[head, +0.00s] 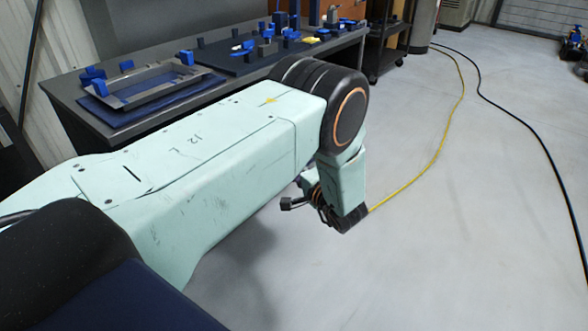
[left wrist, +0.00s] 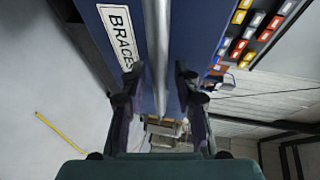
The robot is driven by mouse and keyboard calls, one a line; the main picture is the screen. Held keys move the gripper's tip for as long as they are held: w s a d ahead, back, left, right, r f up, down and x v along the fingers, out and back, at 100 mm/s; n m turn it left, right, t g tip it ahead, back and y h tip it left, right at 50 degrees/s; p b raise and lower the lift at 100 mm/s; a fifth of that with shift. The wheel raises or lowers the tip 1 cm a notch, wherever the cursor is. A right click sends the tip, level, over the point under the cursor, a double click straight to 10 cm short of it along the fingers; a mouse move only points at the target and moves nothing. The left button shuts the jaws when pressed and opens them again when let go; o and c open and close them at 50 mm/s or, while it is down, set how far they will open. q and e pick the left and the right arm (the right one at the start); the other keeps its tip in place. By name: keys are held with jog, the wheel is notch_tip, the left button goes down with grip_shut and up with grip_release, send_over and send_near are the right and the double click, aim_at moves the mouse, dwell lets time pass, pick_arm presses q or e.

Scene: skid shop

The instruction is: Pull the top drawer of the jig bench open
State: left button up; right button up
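The jig bench (head: 52,88), with a dark top, runs along the back left in the head view. Its drawer fronts are hidden there behind my left arm. The left wrist view shows a blue drawer front (left wrist: 190,30) with a white label (left wrist: 119,36) reading "BRACES" and a long grey bar handle (left wrist: 157,45). My left gripper (left wrist: 157,80) is open, with one finger on each side of the bar. Gaps show between the bar and both fingers. In the head view the gripper is mostly hidden behind its wrist. My right gripper is not in view.
A metal frame jig (head: 150,85) and several blue clamps sit on the bench top. A dark cart (head: 385,45) stands beyond the bench.

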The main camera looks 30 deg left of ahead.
pick_arm(q)
jog(key=shift+d, duration=0.15)
jog(key=v, duration=0.7)
jog(key=shift+s+d, duration=0.1)
jog(key=shift+s, duration=0.05)
dwell(0.5)
